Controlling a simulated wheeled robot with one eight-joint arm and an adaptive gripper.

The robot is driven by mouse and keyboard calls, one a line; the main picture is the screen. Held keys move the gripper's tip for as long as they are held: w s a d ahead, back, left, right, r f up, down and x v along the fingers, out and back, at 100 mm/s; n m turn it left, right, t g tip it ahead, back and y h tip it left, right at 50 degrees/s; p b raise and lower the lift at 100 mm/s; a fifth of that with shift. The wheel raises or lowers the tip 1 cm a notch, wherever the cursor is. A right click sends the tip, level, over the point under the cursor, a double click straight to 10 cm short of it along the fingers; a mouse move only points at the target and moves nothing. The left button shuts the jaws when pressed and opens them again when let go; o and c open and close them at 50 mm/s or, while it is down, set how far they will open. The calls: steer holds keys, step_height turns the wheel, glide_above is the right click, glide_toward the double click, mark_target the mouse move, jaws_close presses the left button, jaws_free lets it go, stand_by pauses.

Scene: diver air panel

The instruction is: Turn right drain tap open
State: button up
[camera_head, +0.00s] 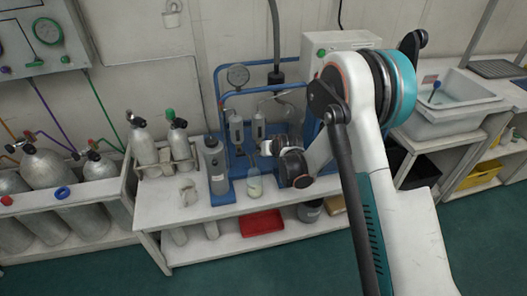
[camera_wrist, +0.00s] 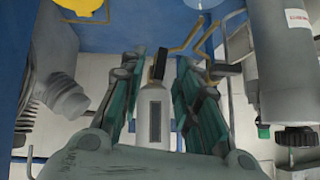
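A blue-framed air panel (camera_head: 225,95) stands on the white bench with two slim pale filter housings, the left (camera_head: 237,133) and the right (camera_head: 258,127). In the wrist view, which looks upside down, the right housing (camera_wrist: 155,118) shows between my fingers with a black tap handle (camera_wrist: 158,63) at its end, roughly in line with it. Another black handle (camera_wrist: 226,69), lying crosswise, shows beside my right-hand finger. My gripper (camera_wrist: 158,72) is open, teal fingers on either side of the right tap with gaps visible. In the head view my gripper (camera_head: 270,148) is small beside the panel.
A jar (camera_head: 254,184) stands below the housings. A grey bottle (camera_head: 216,165) stands left of them and shows close by in the wrist view (camera_wrist: 284,60). Gas cylinders (camera_head: 145,145) are further left. A sink (camera_head: 450,105) is at right.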

steer(key=v, duration=0.9)
